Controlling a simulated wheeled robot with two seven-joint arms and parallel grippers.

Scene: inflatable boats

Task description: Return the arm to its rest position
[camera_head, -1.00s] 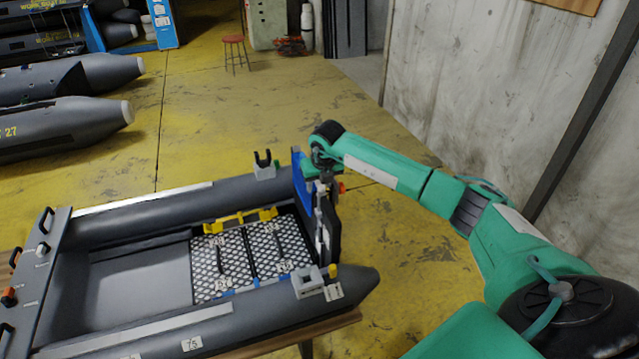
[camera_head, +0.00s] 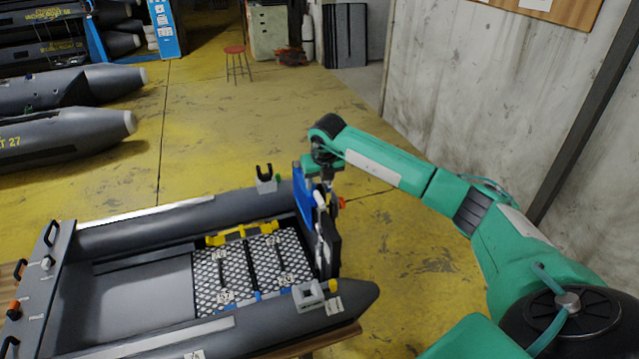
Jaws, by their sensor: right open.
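My right arm (camera_head: 390,172) is green and reaches in from the right, its wrist bent down over the boat's transom. My right gripper (camera_head: 322,190) points down beside the blue panel on the dark transom board (camera_head: 330,245). The jaws are open, but their tips are small and partly hidden, so contact with the transom cannot be told. The grey inflatable boat (camera_head: 150,221) lies on a wooden table, with patterned floor panels (camera_head: 225,280) inside it. My left gripper is outside the view.
A wall (camera_head: 480,100) stands behind my right arm. More grey boats (camera_head: 65,137) lie at the left, near a blue rack (camera_head: 165,28). A red stool (camera_head: 236,62) stands at the back. The yellow floor (camera_head: 230,130) between is clear.

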